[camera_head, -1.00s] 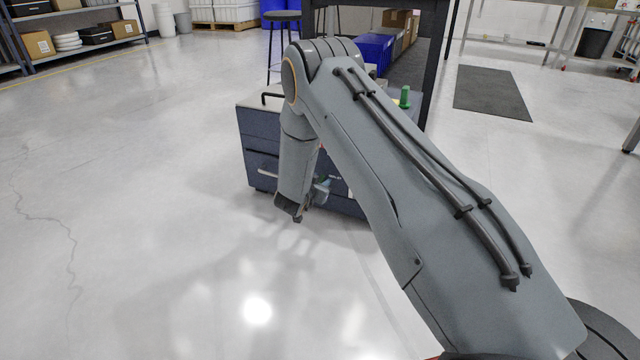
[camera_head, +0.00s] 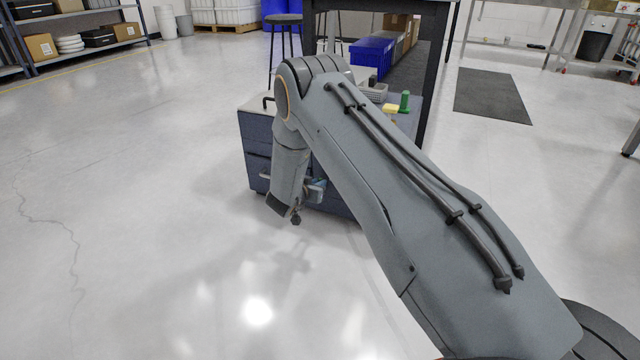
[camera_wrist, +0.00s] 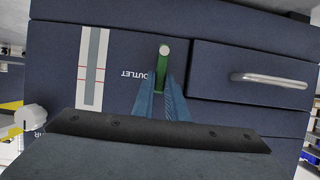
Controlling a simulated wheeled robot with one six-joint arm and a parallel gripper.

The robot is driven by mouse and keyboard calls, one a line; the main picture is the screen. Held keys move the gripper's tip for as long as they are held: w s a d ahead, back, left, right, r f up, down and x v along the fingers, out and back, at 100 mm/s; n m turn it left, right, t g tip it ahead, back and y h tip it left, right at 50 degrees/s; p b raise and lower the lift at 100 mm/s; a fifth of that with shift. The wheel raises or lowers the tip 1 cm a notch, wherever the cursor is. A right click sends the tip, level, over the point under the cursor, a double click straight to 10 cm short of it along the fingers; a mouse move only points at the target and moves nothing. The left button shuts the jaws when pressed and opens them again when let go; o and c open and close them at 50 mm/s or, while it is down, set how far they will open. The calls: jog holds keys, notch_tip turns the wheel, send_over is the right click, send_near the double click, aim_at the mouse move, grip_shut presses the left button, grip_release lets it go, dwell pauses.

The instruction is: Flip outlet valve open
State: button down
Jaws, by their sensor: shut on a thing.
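The outlet valve shows in the wrist view as a green lever (camera_wrist: 161,76) with a pale round end (camera_wrist: 165,50), on the dark blue cabinet front beside the printed word OUTLET (camera_wrist: 133,74). My gripper (camera_wrist: 162,84) is shut on the green lever, with one blue finger on each side. The fingers hide part of the lever. In the head view my arm reaches down in front of the cabinet (camera_head: 256,128), and the valve cannot be made out there.
A drawer with a metal handle (camera_wrist: 270,78) lies right of the valve in the wrist view. A gauge strip with red marks (camera_wrist: 92,65) and a white knob (camera_wrist: 31,117) are on the left. A workbench (camera_head: 430,90) stands behind the cabinet. Open floor lies left.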

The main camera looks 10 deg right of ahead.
dwell(0.3)
jog(key=c, duration=1.8)
grip_release()
jog(key=shift+o, duration=0.2)
jog(key=shift+a, duration=0.1)
jog(key=p+v, duration=0.4)
jog(key=v, duration=0.3)
jog(key=shift+s+a+r, duration=0.2)
jog(key=shift+s, duration=0.05)
